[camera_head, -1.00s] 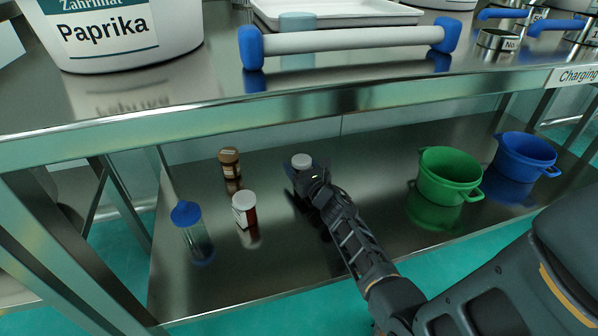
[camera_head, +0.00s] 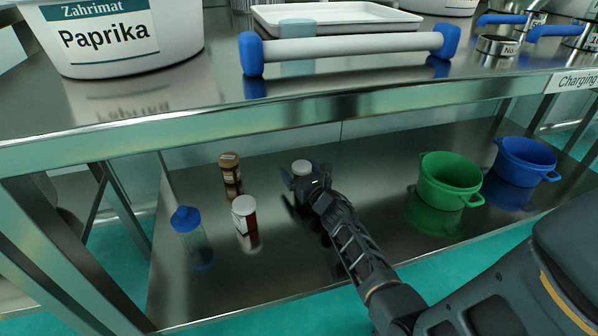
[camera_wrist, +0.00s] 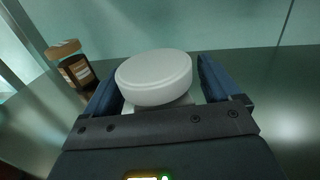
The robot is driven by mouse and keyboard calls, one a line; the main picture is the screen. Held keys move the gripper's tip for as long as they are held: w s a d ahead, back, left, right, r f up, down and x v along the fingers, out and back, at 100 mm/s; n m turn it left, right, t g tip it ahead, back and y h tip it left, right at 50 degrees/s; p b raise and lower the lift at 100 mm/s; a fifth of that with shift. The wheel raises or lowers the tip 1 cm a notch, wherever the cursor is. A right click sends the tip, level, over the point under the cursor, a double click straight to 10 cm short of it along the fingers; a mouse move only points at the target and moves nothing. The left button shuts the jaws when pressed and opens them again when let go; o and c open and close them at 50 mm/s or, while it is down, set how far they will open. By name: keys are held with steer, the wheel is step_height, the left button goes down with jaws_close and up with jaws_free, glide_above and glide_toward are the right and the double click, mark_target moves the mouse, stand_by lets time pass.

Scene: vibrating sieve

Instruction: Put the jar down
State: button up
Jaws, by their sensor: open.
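The jar (camera_head: 302,167) with a white lid stands on the lower metal shelf, and my gripper hides most of its body in the head view. In the wrist view the jar's white lid (camera_wrist: 154,77) sits between the two blue fingers. My gripper (camera_head: 301,180) is open around the jar, with a gap showing between the lid and the right finger. The gap on the left side is narrow, and I cannot tell whether that finger touches.
Left on the lower shelf (camera_head: 300,255) stand a brown jar (camera_head: 230,168), a white-capped red jar (camera_head: 244,214) and a blue-capped clear bottle (camera_head: 188,225). A green pot (camera_head: 448,181) and a blue pot (camera_head: 525,160) stand right. The upper shelf edge (camera_head: 330,108) overhangs.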

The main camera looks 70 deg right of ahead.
steer(key=p+v, duration=0.2)
steer(key=v, duration=1)
steer(key=shift+a, duration=0.2)
steer(key=a+m, duration=0.1)
steer(key=a, duration=0.3)
steer(key=s+a+m+y, duration=0.1)
steer(key=a+m, duration=0.1)
steer(key=a, duration=0.1)
steer(key=a+m+y, duration=0.1)
steer(key=a+m, duration=0.1)
steer(key=a, duration=0.2)
steer(key=shift+s+a+r+t, duration=0.25)
steer(key=shift+a+r+t, duration=0.05)
steer(key=shift+a+t, duration=0.1)
steer(key=s+a+r+m+y, duration=0.3)
steer(key=s+a+m, duration=0.2)
steer(key=a+m, duration=0.5)
steer(key=s+a+r+m+y, duration=0.6)
steer(key=s+a+r+m, duration=0.6)
steer(key=a+r+m, duration=0.1)
steer(key=shift+s+a+r, duration=0.35)
steer(key=shift+a+r, duration=0.35)
steer(key=shift+r, duration=0.25)
